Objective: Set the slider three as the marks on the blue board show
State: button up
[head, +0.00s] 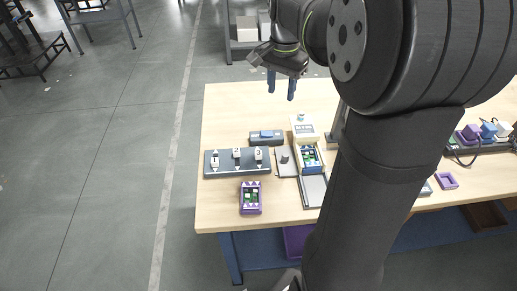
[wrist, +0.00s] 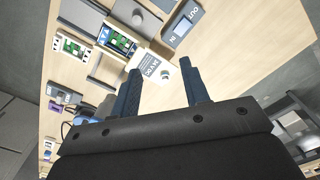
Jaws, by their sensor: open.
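A dark blue-grey board (head: 226,170) lies on the left part of the table. It carries three white slider knobs: left (head: 214,161), middle (head: 236,154) and right (head: 258,155). The left knob looks a little nearer the front edge than the others; the marks are too small to read. My gripper (head: 281,92) is open and empty, above the table's back edge, behind and above the board. In the wrist view its two dark fingers (wrist: 160,68) stand apart with nothing between them. I cannot make out the slider board in the wrist view.
To the right are a blue tray (head: 310,158) and a white box (head: 304,130). An IN/OUT panel (wrist: 183,22) shows in the wrist view. My arm hides the table's middle.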

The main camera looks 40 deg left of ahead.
aim_at(258, 152)
jog(key=s+a+f+n, duration=0.1)
jog(key=s+f+n, duration=0.1)
jog(key=s+n, duration=0.6)
jog(key=f, duration=1.6)
jog(key=shift+w+a+f, duration=0.2)
jog(key=shift+f, duration=0.15)
jog(key=shift+c, duration=0.4)
grip_shut()
